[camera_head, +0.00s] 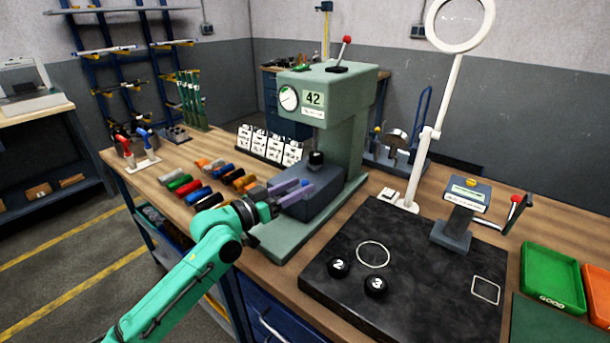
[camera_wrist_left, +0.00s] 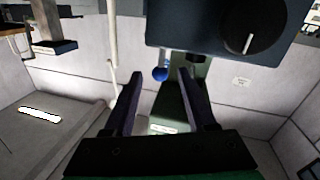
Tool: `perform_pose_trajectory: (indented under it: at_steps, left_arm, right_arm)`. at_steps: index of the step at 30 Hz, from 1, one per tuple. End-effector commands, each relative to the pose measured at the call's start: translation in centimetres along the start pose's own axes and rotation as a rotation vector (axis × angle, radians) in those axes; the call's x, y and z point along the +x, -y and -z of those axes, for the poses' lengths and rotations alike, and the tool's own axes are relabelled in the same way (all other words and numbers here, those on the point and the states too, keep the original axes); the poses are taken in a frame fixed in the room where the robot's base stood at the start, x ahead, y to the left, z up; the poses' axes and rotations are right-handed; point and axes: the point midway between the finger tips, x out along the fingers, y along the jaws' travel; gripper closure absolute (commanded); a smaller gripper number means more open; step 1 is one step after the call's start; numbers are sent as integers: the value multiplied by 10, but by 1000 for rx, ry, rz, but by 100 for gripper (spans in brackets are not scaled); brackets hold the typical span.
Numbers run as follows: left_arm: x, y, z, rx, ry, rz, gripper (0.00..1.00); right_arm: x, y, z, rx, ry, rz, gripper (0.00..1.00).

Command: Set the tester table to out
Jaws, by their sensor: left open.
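The green bench tester (camera_head: 345,110) stands on the wooden bench, with a dial, a display reading 42 and a red-knobbed lever on top. Its dark grey table block (camera_head: 318,190) sits low on the green base, under a black round part. My left gripper (camera_head: 290,193) is open at the near left side of this block, and I cannot tell whether it touches it. In the left wrist view the open fingers (camera_wrist_left: 164,100) have a blue ball knob (camera_wrist_left: 160,73) beyond and between them. A dark block with a round black disc fills the upper right there. My right gripper is out of view.
Several coloured cylinders (camera_head: 197,195) lie left of my left gripper. A black slab (camera_head: 420,260) with balls marked 2 and 3 lies to the right, beside a magnifier lamp (camera_head: 440,110). A green tray (camera_head: 552,277) marked GOOD is at the far right.

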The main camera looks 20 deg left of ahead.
Motion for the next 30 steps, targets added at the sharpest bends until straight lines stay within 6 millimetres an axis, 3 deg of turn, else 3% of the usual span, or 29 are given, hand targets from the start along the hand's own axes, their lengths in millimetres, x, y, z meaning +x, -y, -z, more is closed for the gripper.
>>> perform_pose_trajectory:
  at_steps: [5, 13, 14, 15, 18, 30]
  left_arm:
    - [26, 0, 2, -1, -2, 1, 44]
    - [29, 0, 0, 2, -1, 1, 44]
    - [29, 0, 0, 2, -1, 1, 51]
    - [29, 0, 0, 1, -1, 1, 66]
    - [29, 1, 0, 1, -1, 1, 100]
    - [28, 1, 0, 0, -1, 1, 100]
  right_arm:
    - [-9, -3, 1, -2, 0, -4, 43]
    - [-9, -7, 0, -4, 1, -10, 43]
    - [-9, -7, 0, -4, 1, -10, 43]
    - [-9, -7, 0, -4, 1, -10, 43]
    - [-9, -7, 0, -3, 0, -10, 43]
    - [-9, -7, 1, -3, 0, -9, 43]
